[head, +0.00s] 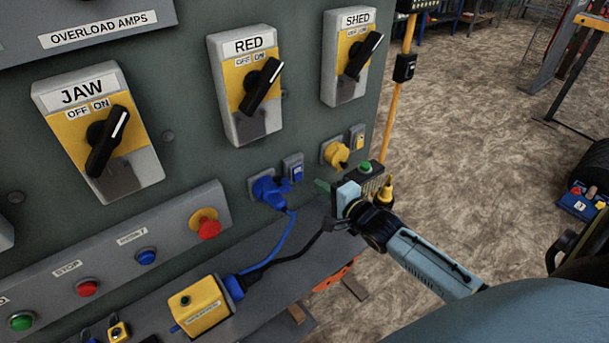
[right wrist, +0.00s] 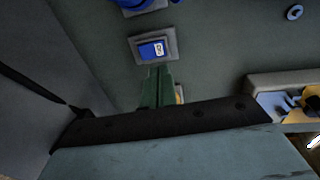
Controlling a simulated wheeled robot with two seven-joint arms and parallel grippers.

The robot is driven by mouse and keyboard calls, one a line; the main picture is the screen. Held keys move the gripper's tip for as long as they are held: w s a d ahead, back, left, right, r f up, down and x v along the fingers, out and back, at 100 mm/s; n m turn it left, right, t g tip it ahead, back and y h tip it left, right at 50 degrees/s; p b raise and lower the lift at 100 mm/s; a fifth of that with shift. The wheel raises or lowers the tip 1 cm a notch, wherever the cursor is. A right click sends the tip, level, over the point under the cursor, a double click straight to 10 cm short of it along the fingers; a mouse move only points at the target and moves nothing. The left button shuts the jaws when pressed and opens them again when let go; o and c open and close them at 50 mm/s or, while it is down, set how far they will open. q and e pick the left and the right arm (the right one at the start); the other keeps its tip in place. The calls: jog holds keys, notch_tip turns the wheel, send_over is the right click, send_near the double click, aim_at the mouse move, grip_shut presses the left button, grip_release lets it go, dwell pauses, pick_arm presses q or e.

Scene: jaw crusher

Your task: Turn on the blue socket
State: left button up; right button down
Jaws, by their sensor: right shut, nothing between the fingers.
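The blue socket (head: 266,189) is on the grey-green panel, with a blue plug and cable in it. Its small blue switch (head: 296,171) sits in a grey plate just right of and above it. In the right wrist view, the blue switch (right wrist: 152,50) is straight ahead of the fingertips, and part of the blue socket (right wrist: 140,4) shows at the top edge. My right gripper (head: 322,186) is shut and empty, right of and slightly below the switch. Its green fingers (right wrist: 158,70) point at the switch plate; I cannot tell whether they touch. My left gripper is not in view.
A yellow socket (head: 335,154) with its own switch (head: 357,137) is to the right on the panel. A yellow box (head: 201,306) with cables lies on the ledge below. JAW, RED (head: 246,85) and SHED rotary switches are above.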

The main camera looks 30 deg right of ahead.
jog(key=w, duration=0.5)
jog(key=w+f, duration=0.1)
jog(key=w, duration=0.1)
jog(key=shift+w+a+f+b, duration=0.1)
jog(key=shift+w+a+b, duration=0.2)
jog(key=shift+a, duration=0.05)
jog(key=shift+w+r+g+p, duration=0.25)
jog(key=shift+r+g+p, duration=0.1)
jog(key=shift+p, duration=0.6)
jog(key=shift+f+b, duration=0.3)
jog(key=shift+b, duration=0.05)
jog(key=shift+s+r+p, duration=0.3)
jog(key=shift+s+p, duration=0.1)
jog(key=shift+p, duration=0.25)
jog(key=p, duration=0.4)
send_near(297, 169)
jog(key=s+r, duration=0.4)
jog(key=s, duration=0.1)
jog(key=shift+s+d+r, duration=0.25)
jog(key=shift+r, duration=0.15)
